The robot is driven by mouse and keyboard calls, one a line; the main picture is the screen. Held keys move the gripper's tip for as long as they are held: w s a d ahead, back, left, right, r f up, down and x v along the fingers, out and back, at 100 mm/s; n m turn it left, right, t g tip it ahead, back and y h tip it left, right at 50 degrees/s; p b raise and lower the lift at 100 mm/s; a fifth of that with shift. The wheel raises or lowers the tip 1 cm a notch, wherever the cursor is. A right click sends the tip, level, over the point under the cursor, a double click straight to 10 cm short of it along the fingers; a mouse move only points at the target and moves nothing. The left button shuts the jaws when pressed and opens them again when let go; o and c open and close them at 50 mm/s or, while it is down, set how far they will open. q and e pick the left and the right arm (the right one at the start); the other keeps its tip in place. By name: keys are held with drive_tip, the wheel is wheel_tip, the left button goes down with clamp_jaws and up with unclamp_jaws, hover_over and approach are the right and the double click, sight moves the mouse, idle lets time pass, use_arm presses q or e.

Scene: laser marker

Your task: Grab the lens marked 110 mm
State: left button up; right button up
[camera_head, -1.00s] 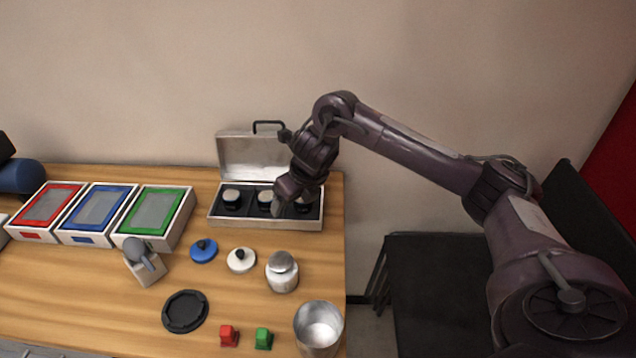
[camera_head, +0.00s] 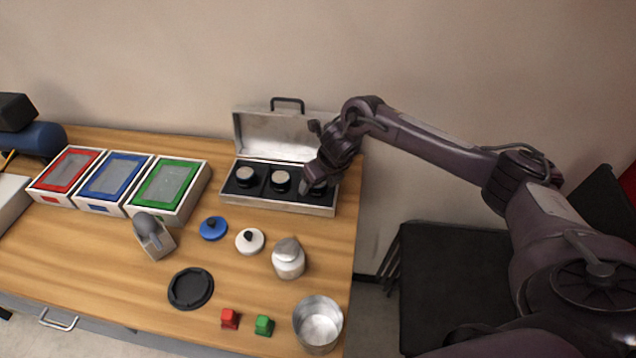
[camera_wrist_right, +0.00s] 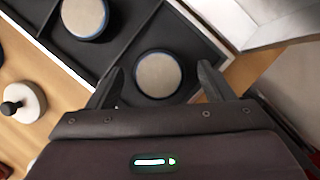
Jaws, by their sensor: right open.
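An open silver case (camera_head: 236,196) holds three dark round lenses with pale tops in a row: a left lens (camera_head: 245,176), a middle lens (camera_head: 280,180) and a right lens (camera_head: 319,189). No marking is readable, so I cannot tell which is 110 mm. My right gripper (camera_head: 308,186) is at the right lens and partly covers it. In the right wrist view, the gripper (camera_wrist_right: 160,72) is open, with one finger on each side of that lens (camera_wrist_right: 158,75). The middle lens is farther off there (camera_wrist_right: 85,17). My left gripper is not in view.
The case lid (camera_head: 275,135) stands open behind the lenses. Red, blue and green framed boxes (camera_head: 170,190) stand left.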

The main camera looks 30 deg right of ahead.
drive_tip(key=shift+a, duration=0.1)
drive_tip(key=c, duration=1.2)
drive_tip(key=shift+o, duration=0.2)
drive_tip(key=shift+r, duration=0.1)
wheel_tip(320, 180, up, 20)
drive_tip(key=p, duration=0.2)
